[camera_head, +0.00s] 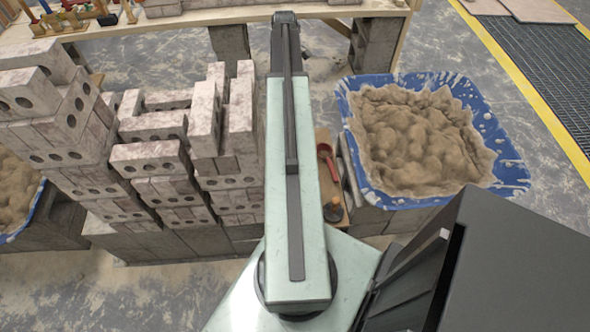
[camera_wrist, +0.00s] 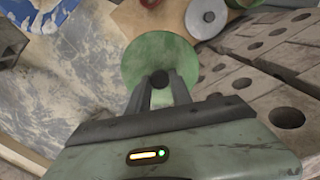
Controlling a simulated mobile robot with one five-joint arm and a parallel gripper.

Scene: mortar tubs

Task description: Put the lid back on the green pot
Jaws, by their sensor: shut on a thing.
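In the wrist view my gripper (camera_wrist: 160,88) is shut on the dark knob of a round green lid (camera_wrist: 150,52). The lid is held just beyond the fingertips, its green face towards the camera. What lies directly under the lid is hidden by it. In the head view my arm hides the gripper and the lid.
Stacked perforated bricks (camera_head: 150,155) stand close on the left; they fill the right of the wrist view (camera_wrist: 265,60). A blue mortar tub (camera_head: 510,172) stands right. Between them, a wooden board (camera_head: 322,137) carries a red item (camera_head: 326,152). A grey disc (camera_wrist: 206,18) shows beyond the lid.

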